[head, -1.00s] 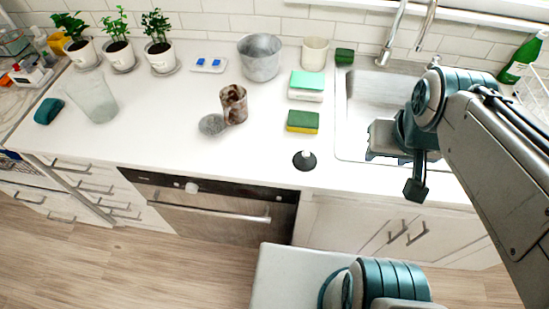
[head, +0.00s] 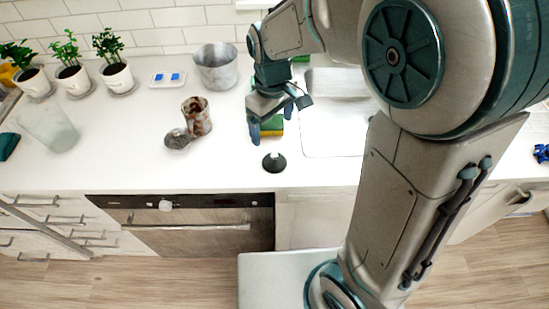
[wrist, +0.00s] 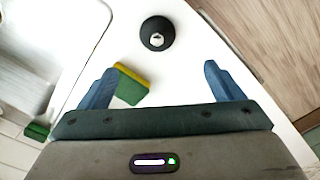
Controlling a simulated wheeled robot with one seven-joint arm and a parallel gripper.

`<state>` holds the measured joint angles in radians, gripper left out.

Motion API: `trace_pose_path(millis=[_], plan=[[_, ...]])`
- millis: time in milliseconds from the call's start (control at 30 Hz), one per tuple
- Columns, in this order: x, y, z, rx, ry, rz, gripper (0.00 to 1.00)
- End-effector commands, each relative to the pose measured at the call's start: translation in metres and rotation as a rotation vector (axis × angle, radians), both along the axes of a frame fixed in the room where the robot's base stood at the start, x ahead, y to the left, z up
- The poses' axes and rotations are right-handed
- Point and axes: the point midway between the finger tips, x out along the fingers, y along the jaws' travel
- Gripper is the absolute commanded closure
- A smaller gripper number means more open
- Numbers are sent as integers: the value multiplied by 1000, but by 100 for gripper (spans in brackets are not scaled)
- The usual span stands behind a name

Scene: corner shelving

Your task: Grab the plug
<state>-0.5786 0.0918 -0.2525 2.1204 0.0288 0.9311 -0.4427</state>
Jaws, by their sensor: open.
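The plug (head: 274,162) is a round black disc with a small pale knob on top. It lies on the white counter near its front edge, left of the sink. It also shows in the wrist view (wrist: 157,33), ahead of the fingers and roughly between their lines. My gripper (head: 268,130) is open and empty above the counter, just behind the plug in the head view. In the wrist view its two blue fingers (wrist: 165,82) are spread apart, and neither touches the plug.
A green and yellow sponge (wrist: 131,85) lies close to one finger. The sink (head: 335,125) is to the right. A rusty brown mug (head: 197,116), a grey pot (head: 217,68) and a glass (head: 50,128) stand to the left.

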Motion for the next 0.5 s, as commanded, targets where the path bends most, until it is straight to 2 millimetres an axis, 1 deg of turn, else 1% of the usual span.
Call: trace_pose_path(millis=[300,400,500], plan=[[-1,-1,-60,-3,6,-1,13],[-1,-1,-73,-3,4,0,13],[0,-1,-80,-1,3,-2,13]])
